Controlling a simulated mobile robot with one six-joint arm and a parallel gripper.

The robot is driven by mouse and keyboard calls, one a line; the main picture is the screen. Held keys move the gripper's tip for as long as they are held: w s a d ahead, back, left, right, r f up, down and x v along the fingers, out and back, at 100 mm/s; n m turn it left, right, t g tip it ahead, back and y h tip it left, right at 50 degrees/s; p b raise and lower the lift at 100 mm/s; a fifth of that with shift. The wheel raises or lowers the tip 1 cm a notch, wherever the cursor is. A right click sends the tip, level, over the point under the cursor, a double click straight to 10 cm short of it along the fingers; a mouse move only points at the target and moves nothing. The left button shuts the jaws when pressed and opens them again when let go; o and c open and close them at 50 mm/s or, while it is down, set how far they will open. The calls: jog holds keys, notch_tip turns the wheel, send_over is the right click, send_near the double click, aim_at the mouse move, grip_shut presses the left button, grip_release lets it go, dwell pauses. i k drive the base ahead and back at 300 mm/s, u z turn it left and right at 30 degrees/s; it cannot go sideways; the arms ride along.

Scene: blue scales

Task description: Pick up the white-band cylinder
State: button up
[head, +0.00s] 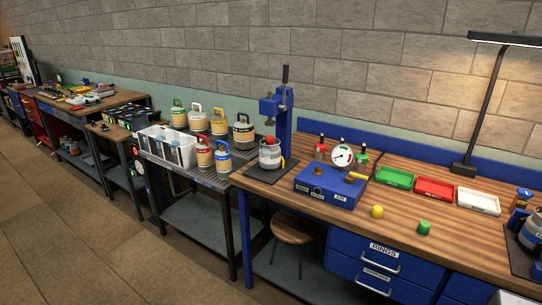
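Another cylinder (270,156), pale grey with a red top, stands on a dark mat under the blue press. A further pale cylinder (531,228) is cut off at the right edge. My gripper is not in view.
The blue press (284,118) stands behind the mat cylinder. A blue gauge box (328,187), a yellow ball (377,211) and a green cap (424,228) lie on the wooden bench. A white bin (168,150) is beside the coloured cylinders. A stool (292,228) stands below; the left floor is clear.

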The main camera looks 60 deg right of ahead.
aim_at(270, 156)
jog(key=z, duration=0.3)
jog(key=i, duration=0.9)
jog(key=z, duration=0.3)
